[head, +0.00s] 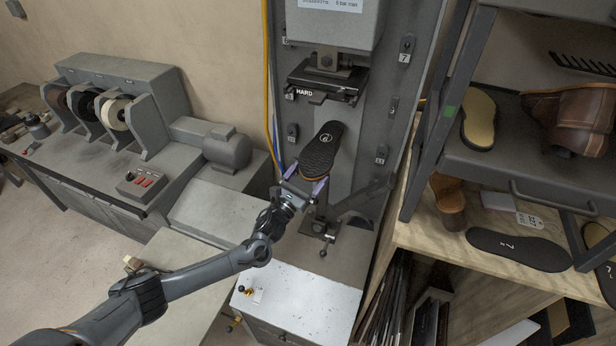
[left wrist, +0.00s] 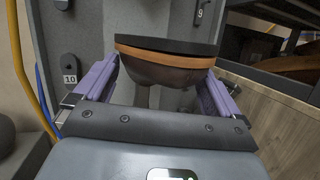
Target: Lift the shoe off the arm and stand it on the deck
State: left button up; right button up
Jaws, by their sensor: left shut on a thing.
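The shoe shows its black patterned sole (head: 322,150) facing up in the head view, in front of the grey machine's column. In the left wrist view the dark brown shoe (left wrist: 165,75) hangs sole up, with an orange-brown welt under the black sole. My left gripper (head: 305,188) is shut on the shoe, its purple finger pads on both sides of it in the left wrist view (left wrist: 160,88). The arm under the shoe is mostly hidden; I cannot tell whether the shoe still touches it. The white deck (head: 300,300) lies below, in front of the machine. My right gripper is not in view.
The machine's press head (head: 325,82) hangs just above the shoe. A lever with a ball end (head: 323,253) stands below it. A rack (head: 480,165) with soles and brown shoes is at the right. A grinder bench (head: 120,110) is at the left. The deck's front is mostly clear.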

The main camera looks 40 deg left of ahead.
pick_arm(q)
jog(key=shift+c, duration=0.8)
jog(key=shift+r, duration=0.25)
jog(key=shift+s+p, duration=0.15)
jog(key=shift+p, duration=0.15)
jog(key=shift+s+p, duration=0.3)
jog(key=shift+p, duration=0.05)
jog(key=shift+s+d+p, duration=0.15)
jog(key=shift+s+p, duration=0.25)
jog(key=shift+s, duration=0.05)
